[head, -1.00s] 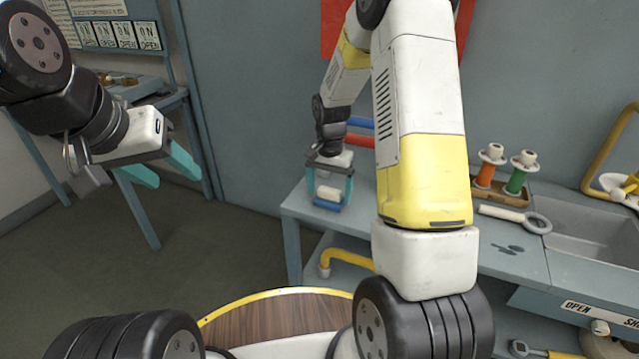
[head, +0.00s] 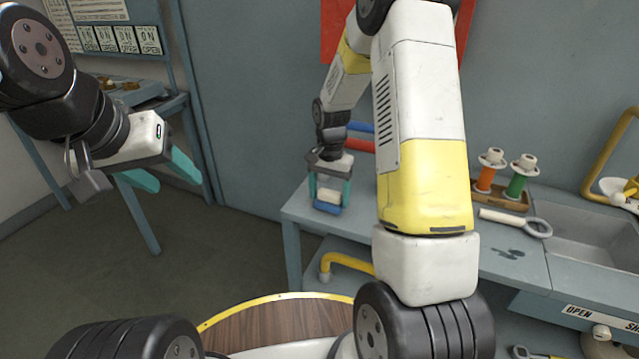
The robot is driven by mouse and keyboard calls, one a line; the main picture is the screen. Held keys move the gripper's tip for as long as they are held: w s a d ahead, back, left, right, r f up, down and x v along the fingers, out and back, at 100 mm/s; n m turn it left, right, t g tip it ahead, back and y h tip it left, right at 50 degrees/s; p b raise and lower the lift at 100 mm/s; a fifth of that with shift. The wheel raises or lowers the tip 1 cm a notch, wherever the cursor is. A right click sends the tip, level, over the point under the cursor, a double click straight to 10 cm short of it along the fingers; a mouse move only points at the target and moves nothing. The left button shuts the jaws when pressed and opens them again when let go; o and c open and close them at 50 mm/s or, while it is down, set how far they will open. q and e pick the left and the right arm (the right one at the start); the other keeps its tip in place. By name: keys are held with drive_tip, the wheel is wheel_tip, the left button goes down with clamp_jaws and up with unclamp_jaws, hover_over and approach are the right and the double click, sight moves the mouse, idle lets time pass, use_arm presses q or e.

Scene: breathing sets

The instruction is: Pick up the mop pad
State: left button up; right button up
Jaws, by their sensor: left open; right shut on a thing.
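The mop pad (head: 327,208) appears to be the small blue piece with a pale block on top, at the left end of the grey-blue counter (head: 298,207). My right gripper (head: 329,194) points down over it, with its teal fingers on either side, shut on it. The pad looks to be at counter height; I cannot tell whether it touches the surface. My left gripper (head: 168,174) is open and empty, in the air at the left, well away from the counter.
A wooden holder with an orange spool (head: 486,179) and a green spool (head: 517,184) stands on the counter. A pale-handled round tool (head: 515,219) lies before it, near the sink (head: 597,240). Yellow pipe (head: 345,259) runs below. Red and blue bars sit behind my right gripper.

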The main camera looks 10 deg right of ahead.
sight(329, 204)
drive_tip(key=r, duration=0.1)
drive_tip(key=s+r, duration=0.1)
drive_tip(key=r, duration=0.1)
drive_tip(key=shift+a, duration=0.1)
drive_tip(key=s+a+r, duration=0.1)
drive_tip(key=s+a, duration=0.1)
drive_tip(key=s, duration=1.3)
drive_tip(key=shift+r, duration=0.1)
drive_tip(key=o, duration=0.6)
drive_tip(key=c, duration=0.4)
drive_tip(key=shift+w, duration=0.15)
drive_tip(key=shift+c, duration=0.2)
